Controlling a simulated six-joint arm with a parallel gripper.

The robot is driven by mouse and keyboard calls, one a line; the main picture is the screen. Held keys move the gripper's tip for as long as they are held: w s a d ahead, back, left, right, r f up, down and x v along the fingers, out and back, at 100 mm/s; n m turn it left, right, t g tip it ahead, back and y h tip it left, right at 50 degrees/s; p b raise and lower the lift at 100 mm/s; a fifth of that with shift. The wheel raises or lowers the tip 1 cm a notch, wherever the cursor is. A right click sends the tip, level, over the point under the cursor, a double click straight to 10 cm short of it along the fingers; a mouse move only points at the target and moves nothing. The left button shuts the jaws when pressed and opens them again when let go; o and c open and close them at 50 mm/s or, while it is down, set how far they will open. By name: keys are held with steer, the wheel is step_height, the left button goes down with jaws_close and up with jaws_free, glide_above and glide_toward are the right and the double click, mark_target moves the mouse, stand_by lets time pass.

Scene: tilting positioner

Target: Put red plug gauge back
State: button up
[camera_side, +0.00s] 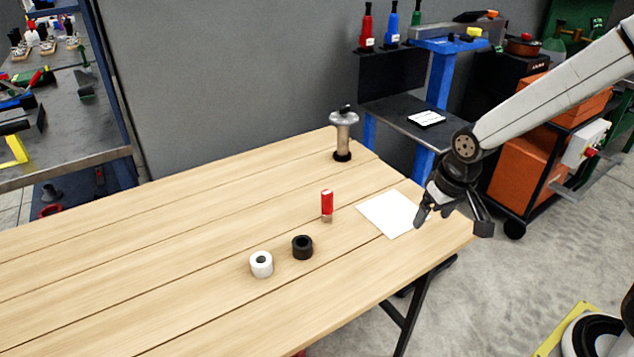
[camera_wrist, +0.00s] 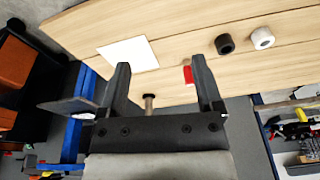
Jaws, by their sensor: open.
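The red plug gauge (camera_side: 327,202) stands upright on the wooden table, red handle up and a short grey end down. In the wrist view its red part (camera_wrist: 188,75) shows just left of the right finger. A black ring (camera_side: 302,247) and a white ring (camera_side: 261,264), each with a hole in the top, stand in front of it to the left. My gripper (camera_side: 434,212) is open and empty, over the right end of the table, to the right of the gauge and apart from it. Its two fingers (camera_wrist: 161,68) are spread wide in the wrist view.
A white sheet (camera_side: 390,213) lies flat between the gauge and my gripper. A metal post with a round top and black base (camera_side: 342,156) stands at the table's back edge. A blue-framed stand (camera_side: 437,100) is behind the table. The table's left (camera_side: 120,260) is clear.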

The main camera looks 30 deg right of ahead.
steer(key=s+f+n, duration=0.1)
steer(key=s, duration=0.5)
steer(key=shift+n, duration=0.3)
